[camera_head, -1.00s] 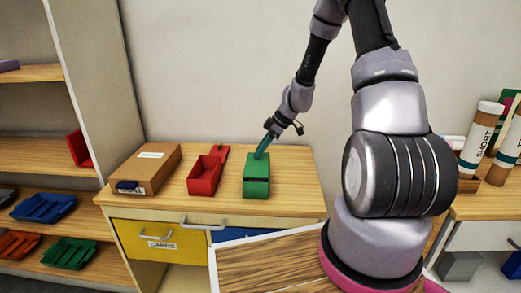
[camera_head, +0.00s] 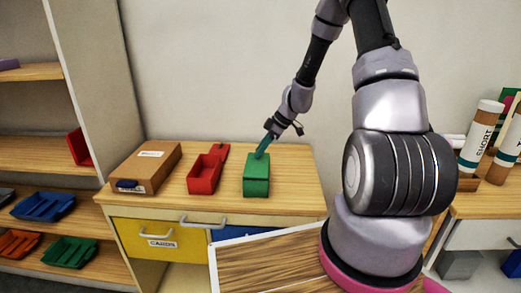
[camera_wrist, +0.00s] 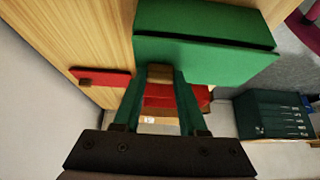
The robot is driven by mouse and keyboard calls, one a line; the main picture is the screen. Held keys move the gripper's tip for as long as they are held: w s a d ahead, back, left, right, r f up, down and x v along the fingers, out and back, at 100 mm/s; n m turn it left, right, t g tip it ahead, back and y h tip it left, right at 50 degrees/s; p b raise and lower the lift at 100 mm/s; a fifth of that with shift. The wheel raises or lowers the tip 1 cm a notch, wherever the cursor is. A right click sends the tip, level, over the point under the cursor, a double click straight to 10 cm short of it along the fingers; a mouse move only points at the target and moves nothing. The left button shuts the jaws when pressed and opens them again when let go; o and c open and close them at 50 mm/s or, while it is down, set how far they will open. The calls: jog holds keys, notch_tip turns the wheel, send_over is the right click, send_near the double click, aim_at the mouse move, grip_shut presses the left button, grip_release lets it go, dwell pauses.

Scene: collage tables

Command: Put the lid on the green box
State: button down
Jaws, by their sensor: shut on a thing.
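The green box (camera_head: 256,189) stands at the right part of the wooden cabinet top. Its green lid (camera_head: 257,169) lies level over it, lined up with the box as far as the head view shows. My gripper (camera_head: 262,153) reaches down from behind with green fingers and is shut at the lid's back edge. In the wrist view a small tan knob (camera_wrist: 164,74) sits between the fingertips. That view also shows the green body and lid together, with a thin dark line between them. I cannot tell whether the lid is fully seated.
A red box (camera_head: 204,177) stands left of the green one, with a red lid (camera_head: 216,150) behind it. A brown cardboard box (camera_head: 150,168) is further left. Shelves with coloured trays (camera_head: 44,205) stand at the far left. Labelled tubes (camera_head: 482,132) stand at the right.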

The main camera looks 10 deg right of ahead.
jog(key=shift+f, duration=0.25)
dwell(0.5)
grip_release()
jog(key=shift+r, duration=0.15)
jog(key=shift+r, duration=3.4)
